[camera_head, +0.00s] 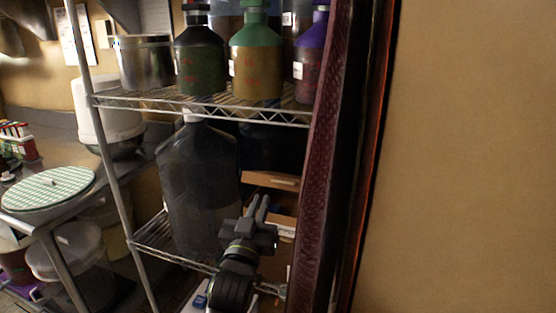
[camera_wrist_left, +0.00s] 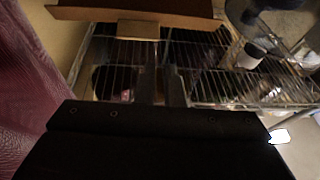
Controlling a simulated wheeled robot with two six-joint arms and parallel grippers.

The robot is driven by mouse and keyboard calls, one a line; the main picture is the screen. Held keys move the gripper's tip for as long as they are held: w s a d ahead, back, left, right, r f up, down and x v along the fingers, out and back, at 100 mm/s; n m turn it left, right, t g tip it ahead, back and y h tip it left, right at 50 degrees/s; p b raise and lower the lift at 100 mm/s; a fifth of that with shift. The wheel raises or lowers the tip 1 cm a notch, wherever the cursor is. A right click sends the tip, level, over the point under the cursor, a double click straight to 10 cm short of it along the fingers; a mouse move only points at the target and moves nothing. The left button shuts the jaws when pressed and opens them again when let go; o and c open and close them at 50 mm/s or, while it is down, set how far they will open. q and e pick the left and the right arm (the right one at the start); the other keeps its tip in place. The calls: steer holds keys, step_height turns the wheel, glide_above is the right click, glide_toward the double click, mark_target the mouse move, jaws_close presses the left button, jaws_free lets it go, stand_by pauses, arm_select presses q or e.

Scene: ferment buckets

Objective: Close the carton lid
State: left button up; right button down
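A brown cardboard carton stands partly hidden on the lower wire shelf, beside the red post. A tan flap (camera_head: 272,181) of it sticks out above a dark gap, and a lower cardboard part (camera_head: 284,208) shows behind my gripper. In the left wrist view a long brown flap (camera_wrist_left: 135,12) crosses the top, with a small tan flap (camera_wrist_left: 138,30) below it. My left gripper (camera_head: 258,207) points up in front of the carton, apart from the flap as far as I see. Its two fingers (camera_wrist_left: 160,85) are close together and hold nothing visible; whether they meet is unclear. My right gripper is not in view.
A large dark jug (camera_head: 198,185) stands left of my gripper on the lower shelf. Several bottles and a metal pot (camera_head: 146,62) stand on the upper wire shelf (camera_head: 200,103). A dark red patterned post (camera_head: 325,150) and a bare wall (camera_head: 475,160) bound the right side.

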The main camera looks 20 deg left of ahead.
arm_select(q)
steer(key=r+g+p, duration=0.1)
steer(key=r+p, duration=0.1)
steer(key=p, duration=0.1)
steer(key=d+r+m+g+h+p, duration=0.1)
steer(key=r+g+p, duration=0.1)
steer(key=r+p, duration=0.1)
steer(key=r+g+h+p, duration=0.1)
steer(key=r+p, duration=0.1)
steer(key=r, duration=0.1)
steer(key=shift+d+r+p, duration=0.1)
steer(key=shift+d+p, duration=0.1)
steer(key=shift+p, duration=0.2)
jaws_close()
steer(key=m+g+p, duration=0.1)
steer(key=p, duration=0.2)
glide_above(279, 178)
steer(key=s+d, duration=0.1)
steer(key=s, duration=0.1)
steer(key=shift+d+f, duration=0.15)
steer(key=shift+f, duration=0.4)
steer(key=shift+s+f+p, duration=0.3)
steer(key=shift+f, duration=0.3)
steer(key=shift+s+f+p, duration=0.25)
steer(key=shift+s+f, duration=0.05)
steer(key=shift+f, duration=0.3)
steer(key=shift+s+f, duration=0.45)
steer(key=shift+f, duration=0.25)
